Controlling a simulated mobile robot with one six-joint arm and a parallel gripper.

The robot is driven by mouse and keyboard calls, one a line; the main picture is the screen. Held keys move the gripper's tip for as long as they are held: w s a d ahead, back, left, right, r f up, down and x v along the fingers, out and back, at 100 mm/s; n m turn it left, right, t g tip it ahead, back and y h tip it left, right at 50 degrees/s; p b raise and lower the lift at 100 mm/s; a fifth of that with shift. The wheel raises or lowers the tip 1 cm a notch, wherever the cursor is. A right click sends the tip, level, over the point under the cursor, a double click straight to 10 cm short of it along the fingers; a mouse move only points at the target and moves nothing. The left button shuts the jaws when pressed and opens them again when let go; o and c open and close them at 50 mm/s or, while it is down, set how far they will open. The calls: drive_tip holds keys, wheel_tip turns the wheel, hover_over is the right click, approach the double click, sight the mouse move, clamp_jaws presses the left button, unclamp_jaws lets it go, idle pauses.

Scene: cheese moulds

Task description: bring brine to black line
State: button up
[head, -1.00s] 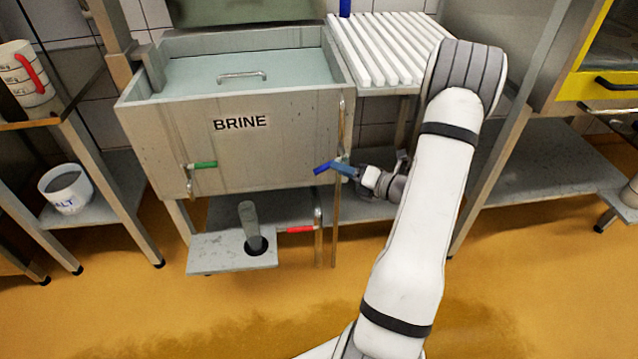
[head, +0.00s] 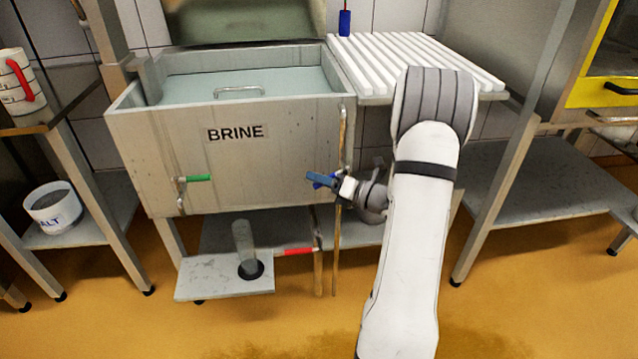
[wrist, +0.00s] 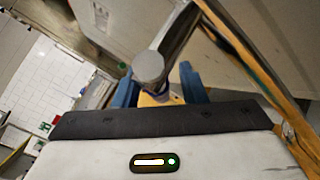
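The grey brine tank (head: 155,165), labelled BRINE, holds pale blue-green brine (head: 180,88). A red handle (head: 299,252) sits on piping below the tank's right end. My gripper (head: 316,180) is in front of the tank's lower right, near the vertical pipe (head: 342,140). In the wrist view, the blue fingers of my gripper (wrist: 158,92) stand apart. A grey metal rod with a round end (wrist: 149,66) overlaps the gap; whether it lies between them is unclear.
A drain plate (head: 200,286) with an upright clear tube (head: 243,245) is under the tank. A white slatted rack (head: 385,60) adjoins it at right. A white salt bucket (head: 54,208) stands on the left shelf. The orange floor in front is clear.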

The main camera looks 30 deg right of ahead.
drive_tip(key=shift+w+a, duration=0.15)
drive_tip(key=shift+w, duration=0.05)
clamp_jaws()
idle(0.3)
